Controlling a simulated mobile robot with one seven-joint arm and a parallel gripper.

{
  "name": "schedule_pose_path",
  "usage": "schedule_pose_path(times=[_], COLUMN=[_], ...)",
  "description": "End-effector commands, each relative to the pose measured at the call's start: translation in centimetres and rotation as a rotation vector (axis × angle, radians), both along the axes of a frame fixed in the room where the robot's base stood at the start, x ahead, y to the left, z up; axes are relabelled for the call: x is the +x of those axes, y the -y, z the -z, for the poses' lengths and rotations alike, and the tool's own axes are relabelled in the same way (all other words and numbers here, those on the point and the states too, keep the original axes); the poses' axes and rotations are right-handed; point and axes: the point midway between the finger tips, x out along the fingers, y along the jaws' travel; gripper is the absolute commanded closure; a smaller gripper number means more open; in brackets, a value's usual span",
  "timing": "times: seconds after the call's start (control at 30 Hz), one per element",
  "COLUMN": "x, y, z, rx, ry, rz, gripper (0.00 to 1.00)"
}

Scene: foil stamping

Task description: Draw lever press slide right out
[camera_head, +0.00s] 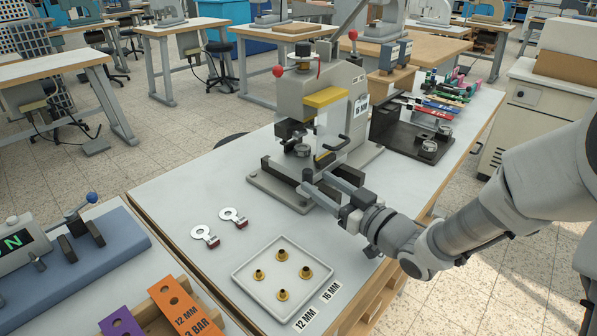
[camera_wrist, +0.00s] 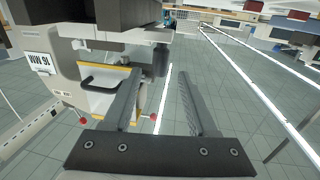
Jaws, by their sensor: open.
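The grey lever press (camera_head: 290,97) stands on the worktable, with a red-knobbed lever and a yellow block on it. A black bent handle (camera_head: 336,146) juts from its near right side, above a yellow-edged part. I cannot tell for certain which part is the slide. The handle (camera_wrist: 98,84) also shows in the wrist view, left of my fingers. My gripper (camera_head: 317,184) is open and empty, in front of the press and below the handle in the head picture.
A tray (camera_head: 243,277) with several brass pieces and two ring-shaped tags (camera_head: 204,236) lie on the near table. The tabletop between tags and press is clear.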

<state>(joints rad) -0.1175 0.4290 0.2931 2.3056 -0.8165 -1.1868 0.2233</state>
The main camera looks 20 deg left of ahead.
Motion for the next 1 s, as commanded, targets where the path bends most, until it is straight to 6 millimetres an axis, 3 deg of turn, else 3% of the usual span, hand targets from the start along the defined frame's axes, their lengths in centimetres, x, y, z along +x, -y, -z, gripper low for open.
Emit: schedule_pose_path(times=[0.2,0.4,0.8,0.87,1.0], x=[1.9,3.0,3.4,3.4,3.4], y=[-4.2,-6.5,-7.1,-7.1,-7.1], z=[0.2,0.1,0.0,0.0,0.0], rx=[0.000,-0.001,-0.001,-0.001,-0.001], ry=[0.001,0.000,0.000,0.000,0.000], rz=[-0.003,-0.001,0.001,0.001,0.001], gripper=[0.42,0.42,0.42,0.49,0.74])
